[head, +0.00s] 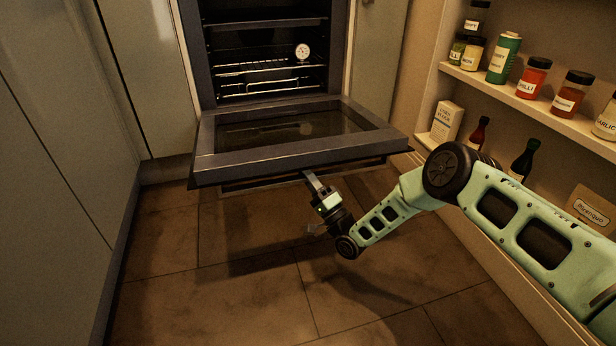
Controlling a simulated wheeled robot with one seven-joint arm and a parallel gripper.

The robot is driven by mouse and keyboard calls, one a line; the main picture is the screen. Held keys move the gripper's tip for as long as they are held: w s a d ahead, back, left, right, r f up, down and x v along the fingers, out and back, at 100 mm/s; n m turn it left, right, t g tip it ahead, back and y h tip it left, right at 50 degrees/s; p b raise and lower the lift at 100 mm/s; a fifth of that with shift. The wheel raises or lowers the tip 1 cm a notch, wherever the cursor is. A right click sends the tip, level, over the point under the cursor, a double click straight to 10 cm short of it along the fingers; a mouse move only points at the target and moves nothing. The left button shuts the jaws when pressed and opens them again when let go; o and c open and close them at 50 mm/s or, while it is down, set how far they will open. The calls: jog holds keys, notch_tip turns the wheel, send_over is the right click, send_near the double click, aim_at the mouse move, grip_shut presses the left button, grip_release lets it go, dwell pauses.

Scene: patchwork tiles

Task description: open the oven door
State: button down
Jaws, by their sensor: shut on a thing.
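The oven door (290,152) is swung down to about level, its inner side with the glass pane facing up. The oven cavity (265,50) stands open behind it, with wire racks and a round dial thermometer (302,51) inside. My gripper (312,180) is at the door's front edge, right of its middle, reaching up from below. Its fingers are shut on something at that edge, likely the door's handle.
Open shelves (540,95) with spice jars and bottles stand close on the right, beside my arm. Grey cabinet fronts (50,180) line the left. The tiled floor (230,290) in front of the door is clear.

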jog(key=shift+f, duration=0.2)
dwell(0.3)
jog(key=c, duration=1.2)
grip_release()
jog(key=shift+o, duration=0.2)
jog(key=shift+d, duration=0.1)
jog(key=p+v, duration=0.5)
jog(key=v, duration=1.2)
jog(key=shift+f+p, duration=0.35)
jog(key=shift+p, duration=0.05)
jog(key=shift+s, duration=0.1)
